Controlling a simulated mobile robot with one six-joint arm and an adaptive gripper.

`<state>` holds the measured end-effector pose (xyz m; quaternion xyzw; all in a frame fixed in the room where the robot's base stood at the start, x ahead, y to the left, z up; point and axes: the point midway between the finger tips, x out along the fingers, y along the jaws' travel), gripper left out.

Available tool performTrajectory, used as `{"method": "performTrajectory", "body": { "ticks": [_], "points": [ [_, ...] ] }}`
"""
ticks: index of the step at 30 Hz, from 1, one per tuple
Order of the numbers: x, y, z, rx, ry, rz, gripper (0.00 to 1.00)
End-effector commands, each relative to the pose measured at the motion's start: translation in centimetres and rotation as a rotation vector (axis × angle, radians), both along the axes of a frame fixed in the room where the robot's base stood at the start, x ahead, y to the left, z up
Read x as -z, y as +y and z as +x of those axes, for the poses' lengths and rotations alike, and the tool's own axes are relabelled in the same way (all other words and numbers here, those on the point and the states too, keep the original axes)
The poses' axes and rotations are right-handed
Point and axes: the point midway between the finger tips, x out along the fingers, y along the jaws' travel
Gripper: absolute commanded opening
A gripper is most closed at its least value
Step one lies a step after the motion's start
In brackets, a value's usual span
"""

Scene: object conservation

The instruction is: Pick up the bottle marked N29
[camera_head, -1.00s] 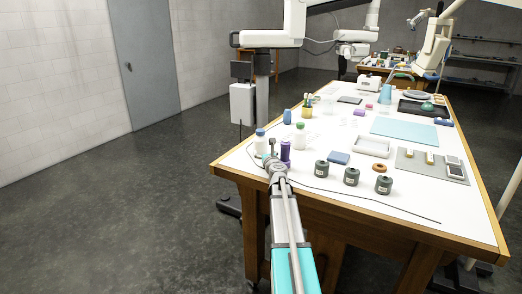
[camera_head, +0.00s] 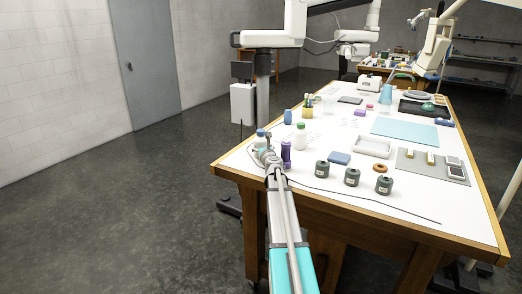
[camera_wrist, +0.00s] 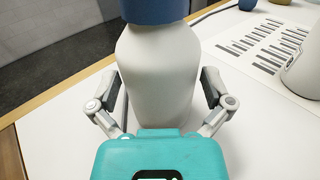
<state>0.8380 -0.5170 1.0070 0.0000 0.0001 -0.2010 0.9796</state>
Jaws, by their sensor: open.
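A white bottle with a blue cap (camera_wrist: 155,75) stands upright, large in the wrist view. It also shows in the head view (camera_head: 260,141), near the table's left edge and partly hidden by my gripper. My gripper (camera_wrist: 160,88) is open, with one finger on each side of the bottle's body. Whether the fingers touch it I cannot tell. In the head view my gripper (camera_head: 267,154) is low over the table. No N29 mark is readable in these frames; the side of the bottle facing the wrist camera looks plain.
A purple bottle (camera_head: 286,151) stands just right of my gripper, with a green-capped white bottle (camera_head: 300,140) beyond it. Several dark labelled jars (camera_head: 321,168) line the front. A printed sheet (camera_wrist: 262,42) and another white container (camera_wrist: 304,68) are to the right. A dark cable crosses the table.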

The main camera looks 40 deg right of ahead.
Motion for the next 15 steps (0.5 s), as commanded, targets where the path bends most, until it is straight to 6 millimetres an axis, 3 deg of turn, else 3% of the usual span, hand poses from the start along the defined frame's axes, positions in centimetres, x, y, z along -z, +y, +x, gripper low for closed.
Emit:
{"method": "performTrajectory", "body": {
  "ticks": [3,15],
  "points": [
    [0.01,-0.36,0.75,0.0,0.0,0.0,1.0],
    [0.01,-0.43,0.7,0.001,0.0,0.0,1.0]
  ]
}}
